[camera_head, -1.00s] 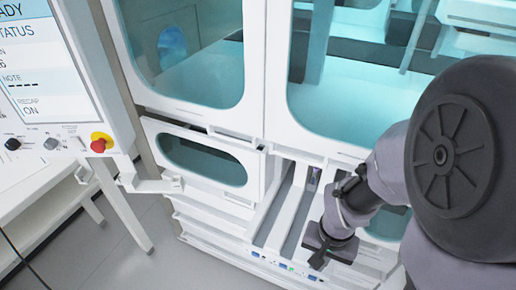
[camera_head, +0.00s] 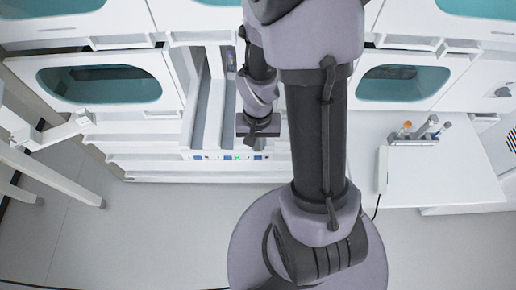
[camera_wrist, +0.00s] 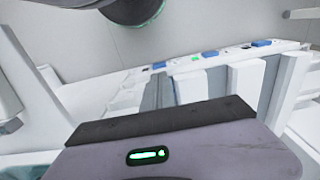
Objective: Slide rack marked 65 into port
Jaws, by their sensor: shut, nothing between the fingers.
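My gripper (camera_head: 259,128) is shut and empty, above the front of the lane bay in the head view. Its dark front edge and housing with a green light (camera_wrist: 148,155) fill the bottom of the wrist view. The port bay has long narrow lanes (camera_head: 214,95) between white dividers, with blue and green markers (camera_head: 228,157) along its front edge. A slim item with a purple part (camera_head: 231,62) stands far back in a lane beside my arm. A small rack with tubes (camera_head: 414,137) stands on the right side table. I cannot read a 65 on either. My arm hides part of the bay.
The white side table (camera_head: 440,180) is mostly clear. White cabinets with teal windows (camera_head: 100,82) flank the bay. A white bracket (camera_head: 65,128) juts out at the left. The grey floor (camera_head: 140,230) in front is open.

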